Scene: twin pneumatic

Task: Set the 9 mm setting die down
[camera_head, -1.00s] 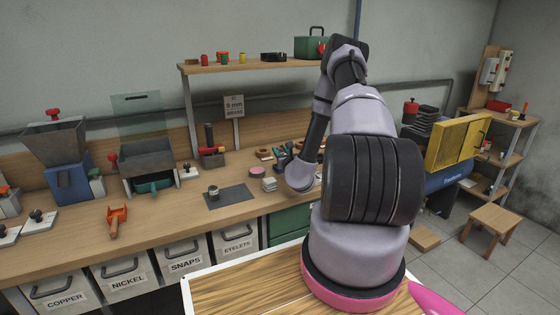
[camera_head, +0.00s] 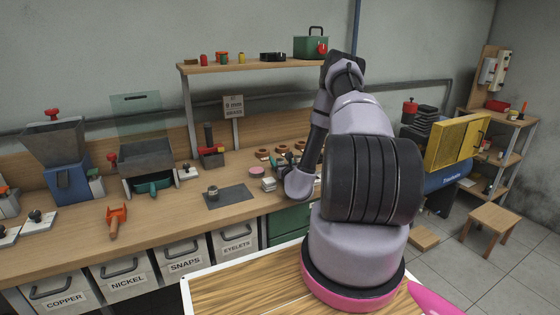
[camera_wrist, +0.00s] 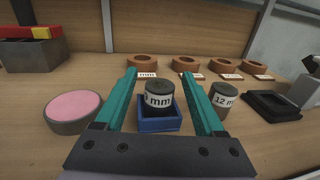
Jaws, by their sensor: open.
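A dark grey cylindrical die (camera_wrist: 159,88) with a white label stands upright in a small blue square holder (camera_wrist: 158,125) in the wrist view. Its label shows "mm", with the digit before it partly cut off. My gripper (camera_wrist: 159,74) is open, its two teal fingers on either side of the die with visible gaps. A similar die (camera_wrist: 224,98) labelled "12 m…" stands to the right, outside the right finger. In the head view my gripper is mostly hidden by my arm and the die cannot be made out.
A round pad with a pink top (camera_wrist: 75,110) lies left of the fingers. Several brown rings (camera_wrist: 187,64) with labels stand in a row behind. A black square tray (camera_wrist: 272,106) lies at the right.

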